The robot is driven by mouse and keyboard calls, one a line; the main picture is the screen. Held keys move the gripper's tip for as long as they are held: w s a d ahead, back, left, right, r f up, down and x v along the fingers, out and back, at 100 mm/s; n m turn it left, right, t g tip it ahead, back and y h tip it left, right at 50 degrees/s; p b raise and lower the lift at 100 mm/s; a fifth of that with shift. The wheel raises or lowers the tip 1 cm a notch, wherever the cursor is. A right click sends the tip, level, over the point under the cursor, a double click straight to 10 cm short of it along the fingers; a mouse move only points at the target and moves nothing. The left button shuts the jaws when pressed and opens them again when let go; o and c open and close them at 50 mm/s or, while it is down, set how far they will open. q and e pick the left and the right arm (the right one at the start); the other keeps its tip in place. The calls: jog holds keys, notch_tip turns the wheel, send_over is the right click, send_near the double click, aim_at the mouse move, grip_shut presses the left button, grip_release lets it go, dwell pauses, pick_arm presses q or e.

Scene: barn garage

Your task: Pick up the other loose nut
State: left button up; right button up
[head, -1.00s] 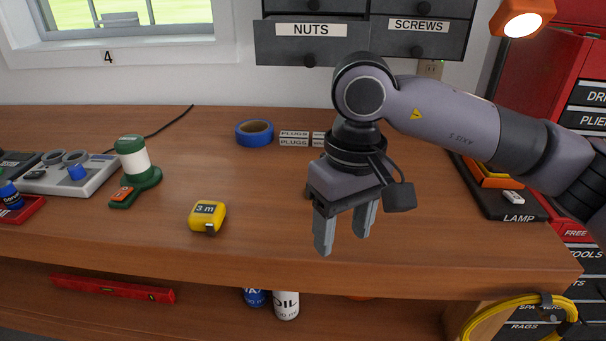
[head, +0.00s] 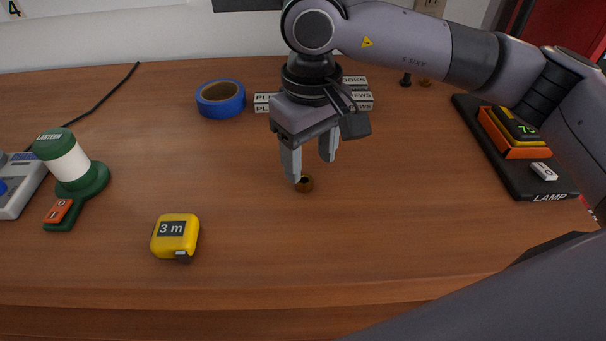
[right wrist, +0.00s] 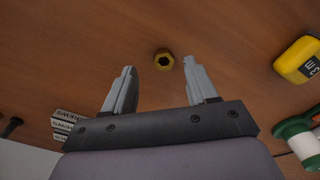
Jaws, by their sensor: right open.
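A small brass-brown nut (head: 305,185) lies flat on the wooden workbench (head: 230,270). My right gripper (head: 311,168) is open and empty, pointing down just above and behind the nut. In the right wrist view the nut (right wrist: 163,62) shows its dark hole and lies near the level of the fingertips (right wrist: 163,69), between their lines and apart from both. The near finger covers a little of the nut's upper edge in the head view. My left gripper is not in view.
A yellow tape measure (head: 176,237), a green lantern (head: 75,172) and blue tape (head: 220,98) stand to the left. A bolt (head: 405,79) and a small brown piece (head: 425,82) are at the back. A black lamp base (head: 510,170) is right.

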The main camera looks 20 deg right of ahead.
aim_at(306, 181)
jog(key=f, duration=0.4)
jog(key=shift+a+f+p, duration=0.1)
jog(key=shift+a+p, duration=0.1)
jog(key=shift+p, duration=0.1)
jog(key=shift+w, duration=0.1)
grip_shut()
jog(key=shift+r, duration=0.2)
